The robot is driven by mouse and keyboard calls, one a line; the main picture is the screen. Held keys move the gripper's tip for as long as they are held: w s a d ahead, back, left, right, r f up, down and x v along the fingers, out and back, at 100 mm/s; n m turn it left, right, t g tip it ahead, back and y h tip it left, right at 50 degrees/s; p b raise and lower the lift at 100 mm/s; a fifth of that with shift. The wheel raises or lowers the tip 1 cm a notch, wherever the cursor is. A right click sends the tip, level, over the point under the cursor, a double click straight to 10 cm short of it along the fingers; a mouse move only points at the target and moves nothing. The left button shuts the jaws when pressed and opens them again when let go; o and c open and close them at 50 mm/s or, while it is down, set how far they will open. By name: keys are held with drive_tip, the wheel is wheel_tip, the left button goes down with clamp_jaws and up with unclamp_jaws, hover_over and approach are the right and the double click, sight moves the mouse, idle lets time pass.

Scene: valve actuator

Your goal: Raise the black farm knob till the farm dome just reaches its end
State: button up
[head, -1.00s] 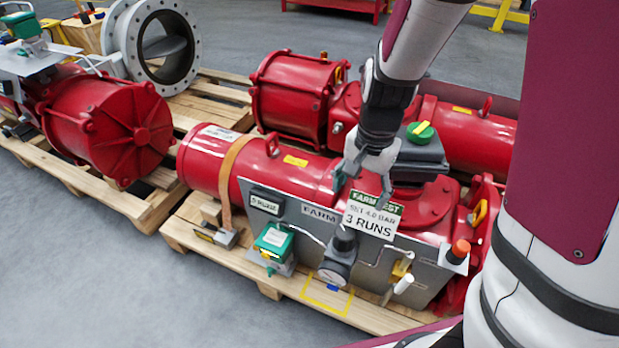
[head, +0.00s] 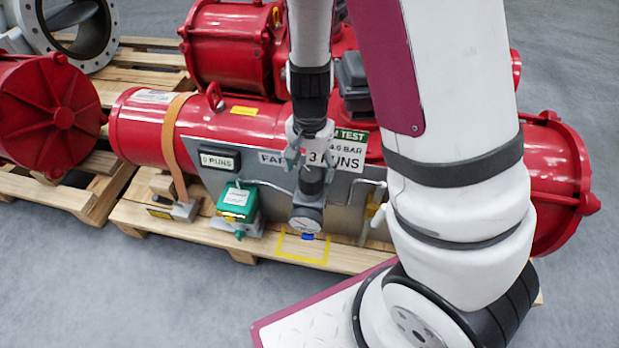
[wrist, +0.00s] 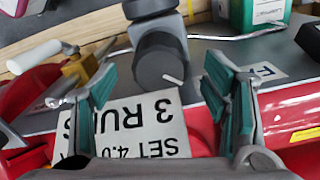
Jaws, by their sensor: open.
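The black farm knob (head: 312,182) sits on the regulator above a round gauge (head: 306,220) on the grey panel (head: 268,190). In the wrist view the knob (wrist: 158,58) shows as a dark cylinder with a pale mark on its edge. My gripper (head: 307,152) is just above the knob in the head view. In the wrist view my gripper (wrist: 162,78) is open, its green-padded fingers on either side of the knob with gaps; nothing is held. I cannot tell whether the fingertips are level with the knob. I cannot make out the farm dome; my arm covers that area.
A sign (head: 348,160) reading 3 RUNS stands close behind my gripper. A green box (head: 237,203) and a display reading 0 RUNS (head: 219,160) are to the left. A white-handled lever (wrist: 35,70) is near the knob. Red cylinders lie behind.

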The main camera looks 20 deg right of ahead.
drive_tip(key=shift+f+b, duration=0.45)
drive_tip(key=shift+f, duration=0.75)
drive_tip(key=shift+c, duration=0.4)
drive_tip(key=c, duration=1.1)
drive_tip(key=shift+r+m+p, duration=0.15)
drive_tip(key=shift+m+p, duration=0.35)
drive_tip(key=shift+p, duration=0.15)
drive_tip(key=shift+m+p, duration=0.3)
drive_tip(key=shift+m, duration=0.3)
drive_tip(key=o, duration=1.2)
